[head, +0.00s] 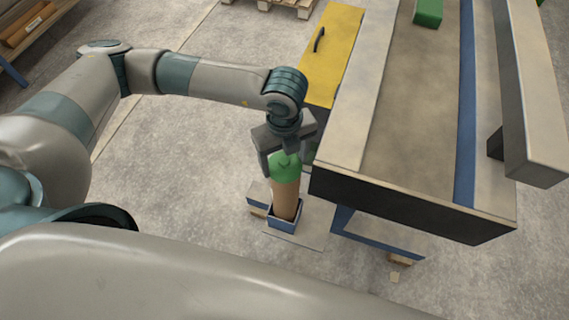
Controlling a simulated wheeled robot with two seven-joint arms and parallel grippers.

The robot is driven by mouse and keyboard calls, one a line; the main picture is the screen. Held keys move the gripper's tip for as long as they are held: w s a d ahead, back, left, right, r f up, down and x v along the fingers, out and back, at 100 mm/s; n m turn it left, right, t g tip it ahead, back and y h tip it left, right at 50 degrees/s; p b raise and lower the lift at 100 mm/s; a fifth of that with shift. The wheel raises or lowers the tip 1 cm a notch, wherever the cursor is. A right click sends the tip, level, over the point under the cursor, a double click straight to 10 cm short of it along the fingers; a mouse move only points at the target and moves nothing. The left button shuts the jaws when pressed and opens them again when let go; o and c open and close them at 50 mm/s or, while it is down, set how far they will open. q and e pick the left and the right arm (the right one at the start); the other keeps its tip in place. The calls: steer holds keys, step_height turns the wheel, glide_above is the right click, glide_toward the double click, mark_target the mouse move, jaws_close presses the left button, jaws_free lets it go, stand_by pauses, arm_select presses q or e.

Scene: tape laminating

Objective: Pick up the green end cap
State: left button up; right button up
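The green end cap (286,169) sits on top of an upright brown cylinder (285,199), which stands in a small blue holder (282,224) near the floor. My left gripper (280,157) points down right at the cap, with its fingers spread around the cap's upper part. It looks open; contact with the cap cannot be told from this view. The gripper hides part of the cap's top. My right gripper is not in view.
A long machine table (415,120) with a blue strip stands close on the right of the cap. A yellow panel with a black handle (332,50) is behind the gripper. A green block (428,12) lies at the table's far end.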

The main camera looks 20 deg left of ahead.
mark_target(285, 160)
arm_select(q)
steer(key=c, duration=0.4)
steer(key=shift+r, duration=0.1)
steer(key=shift+r+b, duration=0.35)
steer(key=shift+r, duration=0.25)
step_height(285, 160, up, 7)
steer(key=shift+r+b, duration=0.2)
steer(key=shift+b, duration=1.05)
steer(key=shift+r, duration=0.65)
steer(key=shift+w+d, duration=0.1)
